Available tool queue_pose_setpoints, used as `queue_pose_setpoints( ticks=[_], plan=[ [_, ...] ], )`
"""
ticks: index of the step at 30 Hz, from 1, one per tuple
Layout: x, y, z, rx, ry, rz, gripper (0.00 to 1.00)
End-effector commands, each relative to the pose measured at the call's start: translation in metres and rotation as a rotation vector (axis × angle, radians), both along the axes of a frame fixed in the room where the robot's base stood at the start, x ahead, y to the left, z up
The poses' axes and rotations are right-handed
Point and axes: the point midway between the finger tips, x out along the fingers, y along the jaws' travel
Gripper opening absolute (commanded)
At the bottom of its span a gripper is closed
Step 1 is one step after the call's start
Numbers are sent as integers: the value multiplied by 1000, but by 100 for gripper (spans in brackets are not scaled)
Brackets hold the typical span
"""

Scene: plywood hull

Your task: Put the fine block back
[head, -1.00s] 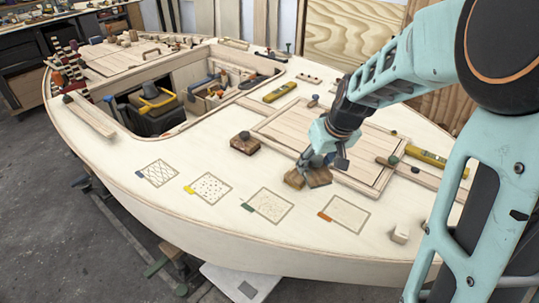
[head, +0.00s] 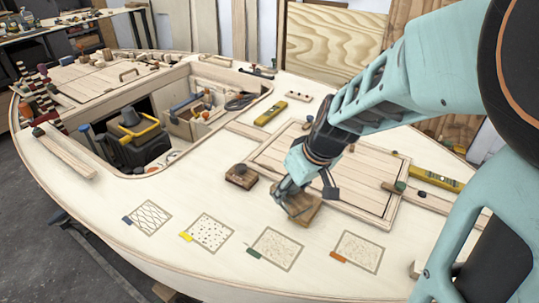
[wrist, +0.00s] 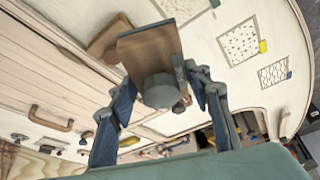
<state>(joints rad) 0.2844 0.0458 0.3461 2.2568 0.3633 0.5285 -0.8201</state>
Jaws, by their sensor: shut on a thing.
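My gripper (wrist: 158,92) is shut on a brown wooden block (wrist: 150,48) with a round grey knob, seen between the fingers in the wrist view. A second brown block (wrist: 108,36) shows partly behind it, mostly hidden. In the head view my gripper (head: 284,190) is over the deck, just in front of the framed hatch; brown wood (head: 306,208) shows under it, and I cannot tell the two blocks apart there. Another block with a dark knob (head: 240,177) rests to the left. Four outlined patches line the front deck: crosshatched (head: 149,217), dotted (head: 207,233), fine-speckled with green tab (head: 276,249), faintest with orange tab (head: 358,251).
The framed hatch panel (head: 330,172) lies behind my gripper. Yellow levels lie at the back (head: 270,113) and right (head: 436,179). An open well at left holds a dark bin (head: 132,140). Deck around the patches is clear.

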Motion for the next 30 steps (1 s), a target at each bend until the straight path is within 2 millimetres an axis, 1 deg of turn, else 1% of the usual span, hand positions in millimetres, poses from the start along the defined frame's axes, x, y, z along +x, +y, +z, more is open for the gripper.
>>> queue_pose_setpoints(
  ticks=[5,14,15,18,22,26,30],
  plan=[
    [28,10,-16,2,3,5,19],
    [85,29,-43,1,1,4,19],
    [90,30,-57,2,4,2,19],
    [105,34,-74,1,2,2,19],
    [117,38,-85,1,-1,1,19],
    [122,38,-90,1,-1,0,19],
    [129,41,-101,0,0,1,19]
  ],
)
